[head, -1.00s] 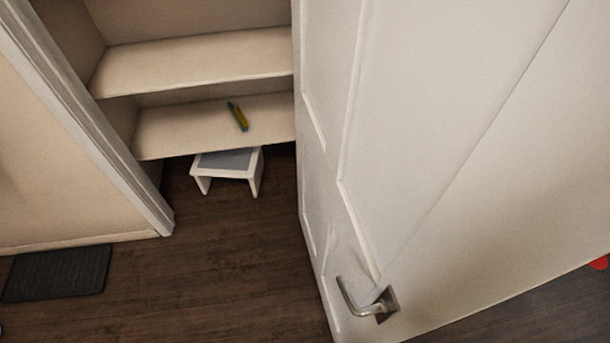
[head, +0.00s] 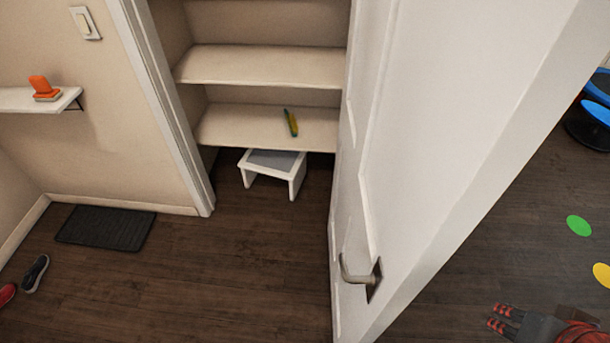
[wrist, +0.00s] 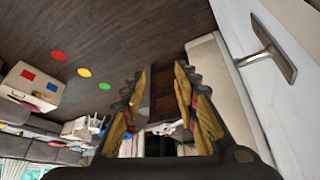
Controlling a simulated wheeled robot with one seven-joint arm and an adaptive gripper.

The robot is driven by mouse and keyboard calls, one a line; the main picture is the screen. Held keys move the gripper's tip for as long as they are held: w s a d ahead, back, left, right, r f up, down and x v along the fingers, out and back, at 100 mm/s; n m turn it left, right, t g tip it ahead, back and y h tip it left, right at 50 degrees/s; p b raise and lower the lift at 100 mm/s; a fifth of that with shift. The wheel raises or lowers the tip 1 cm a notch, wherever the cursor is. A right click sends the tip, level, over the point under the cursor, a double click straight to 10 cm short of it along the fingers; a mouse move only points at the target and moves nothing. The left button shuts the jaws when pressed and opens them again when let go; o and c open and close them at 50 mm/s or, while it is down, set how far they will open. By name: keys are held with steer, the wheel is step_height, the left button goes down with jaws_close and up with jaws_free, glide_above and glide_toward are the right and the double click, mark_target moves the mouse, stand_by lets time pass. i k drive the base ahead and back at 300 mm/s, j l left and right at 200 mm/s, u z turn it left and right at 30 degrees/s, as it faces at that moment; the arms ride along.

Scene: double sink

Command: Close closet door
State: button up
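The white closet door (head: 430,150) stands open, its edge toward me. Its metal lever handle (head: 358,275) is low on the face toward the closet. The closet opening with its shelves (head: 265,66) is to the left of the door. My gripper (head: 498,318) is at the bottom right in the head view, on the far side of the door edge from the handle, apart from the door. In the wrist view my gripper (wrist: 158,95) has its two fingers spread with nothing between them. The door handle (wrist: 262,50) also shows there at the upper right.
A white step stool (head: 273,165) stands under the shelves. A dark mat (head: 106,228) and shoes (head: 35,273) lie on the floor at left. A wall shelf (head: 30,100) is at left. Coloured dots (head: 579,226) and blue-black furniture (head: 592,120) are at right. Floor before the closet is clear.

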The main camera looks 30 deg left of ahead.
mark_target(445, 103)
steer(key=i+l+u, duration=0.2)
steer(key=u, duration=0.25)
steer(key=i+l+u, duration=0.15)
steer(key=u, duration=0.35)
steer(key=l+u, duration=0.45)
steer(key=i+l+u, duration=0.1)
steer(key=l+u, duration=0.35)
steer(key=k+j+z, duration=0.15)
steer(key=k+z, duration=0.15)
steer(key=k, duration=0.35)
